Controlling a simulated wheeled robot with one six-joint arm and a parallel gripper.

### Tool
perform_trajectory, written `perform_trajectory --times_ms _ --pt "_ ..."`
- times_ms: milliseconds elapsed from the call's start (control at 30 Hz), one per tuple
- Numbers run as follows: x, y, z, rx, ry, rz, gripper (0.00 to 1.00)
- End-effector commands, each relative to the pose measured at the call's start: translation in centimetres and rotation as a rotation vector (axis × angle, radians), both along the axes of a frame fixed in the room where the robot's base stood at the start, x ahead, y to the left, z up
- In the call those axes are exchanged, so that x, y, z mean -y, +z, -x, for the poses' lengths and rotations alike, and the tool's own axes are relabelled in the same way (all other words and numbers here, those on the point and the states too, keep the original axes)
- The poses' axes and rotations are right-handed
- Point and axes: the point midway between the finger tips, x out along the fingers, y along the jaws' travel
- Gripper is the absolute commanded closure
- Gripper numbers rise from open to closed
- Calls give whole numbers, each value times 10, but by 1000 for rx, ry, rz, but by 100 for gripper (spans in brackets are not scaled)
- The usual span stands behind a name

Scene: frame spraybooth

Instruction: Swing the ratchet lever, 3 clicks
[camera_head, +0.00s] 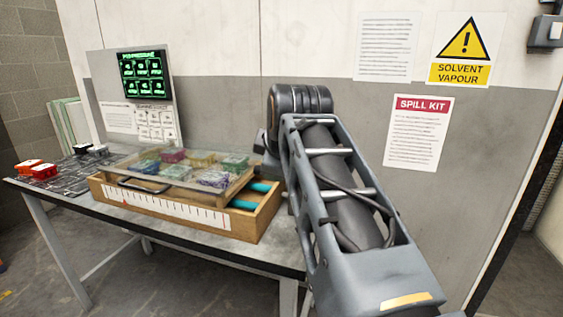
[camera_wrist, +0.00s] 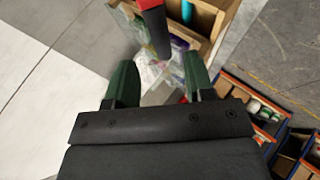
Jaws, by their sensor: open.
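In the wrist view my gripper (camera_wrist: 159,60) shows two dark green fingers, apart, with a gap between them. A bar with a red top and a dark lower part (camera_wrist: 155,33) stands at the upper middle. Its lower end reaches near the gap between the fingertips. It looks like the ratchet lever, but I cannot be sure. I cannot tell whether it touches a finger. In the head view no ratchet lever can be made out, and my gripper is hidden behind my own arm.
In the wrist view a wooden compartment unit (camera_wrist: 208,18) is behind the bar, and bins (camera_wrist: 262,108) stand at the right. In the head view a table (camera_head: 55,205) bears a wooden box (camera_head: 222,222) with a clear top. A screen (camera_head: 142,75) stands behind.

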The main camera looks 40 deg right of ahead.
Motion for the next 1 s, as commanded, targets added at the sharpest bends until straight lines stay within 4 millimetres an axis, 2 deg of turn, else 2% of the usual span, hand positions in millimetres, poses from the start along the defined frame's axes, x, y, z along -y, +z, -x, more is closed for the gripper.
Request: perform_trajectory --times_ms 33,133,467,567,667,767,900,1000 --pt "-3 10 2 0 2 1 52" --pt "-7 16 5 1 1 1 52" --pt "-3 17 9 0 -16 0 52" --pt "-3 23 9 1 -17 0 52" --pt "-3 43 9 0 -16 0 52" --pt "-3 78 9 1 -15 1 52" --pt "-4 133 8 0 -13 0 52" --pt "-4 157 8 -1 -13 0 52"
